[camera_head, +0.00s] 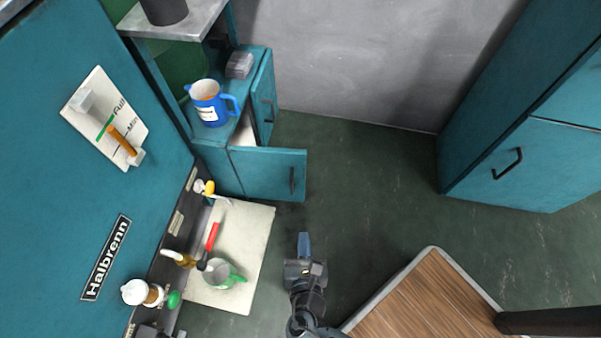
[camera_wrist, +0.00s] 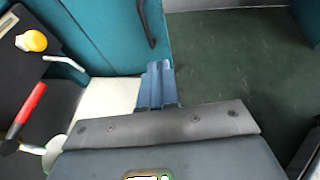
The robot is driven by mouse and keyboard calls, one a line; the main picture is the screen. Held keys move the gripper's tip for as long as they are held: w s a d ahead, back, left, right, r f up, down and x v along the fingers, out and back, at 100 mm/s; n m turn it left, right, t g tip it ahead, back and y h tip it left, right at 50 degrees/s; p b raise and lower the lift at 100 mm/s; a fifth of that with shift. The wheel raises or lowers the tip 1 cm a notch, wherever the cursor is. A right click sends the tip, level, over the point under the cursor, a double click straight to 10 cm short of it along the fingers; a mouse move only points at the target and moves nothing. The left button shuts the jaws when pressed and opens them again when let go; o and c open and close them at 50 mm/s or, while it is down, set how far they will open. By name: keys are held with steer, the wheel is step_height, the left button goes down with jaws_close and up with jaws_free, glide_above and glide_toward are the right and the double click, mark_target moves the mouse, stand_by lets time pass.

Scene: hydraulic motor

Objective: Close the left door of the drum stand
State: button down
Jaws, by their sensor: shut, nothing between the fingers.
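The drum stand (camera_head: 215,165) is a teal cabinet at the left of the head view. Its left door (camera_head: 262,173) stands open, swung outward to the right, with a dark handle (camera_head: 292,180) near its free edge. The other door (camera_head: 262,98), farther back, also has a dark handle and looks shut or nearly so. My gripper (camera_head: 303,240) is below the open door in the head view, apart from it, fingers pointing toward it. In the wrist view, the blue fingers (camera_wrist: 157,85) are together and empty, with the door's outer face (camera_wrist: 105,35) and handle (camera_wrist: 147,22) beyond them.
A blue jug (camera_head: 208,103) stands on the cabinet top. A wooden-topped table (camera_head: 430,300) is at lower right. The green floor (camera_head: 370,185) between is clear.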

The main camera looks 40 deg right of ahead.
steer(key=m+h, duration=0.1)
steer(key=h, duration=0.1)
glide_toward(301, 168)
steer(key=shift+g, duration=0.3)
steer(key=b+x, duration=0.3)
steer(key=x, duration=0.2)
steer(key=shift+w+f+b, duration=0.1)
steer(key=shift+b, duration=0.2)
steer(key=shift+w+d, duration=0.45)
steer(key=shift+w, duration=0.05)
steer(key=shift+w+d+y, duration=0.1)
steer(key=shift+d+y, duration=0.05)
steer(key=shift+y, duration=0.15)
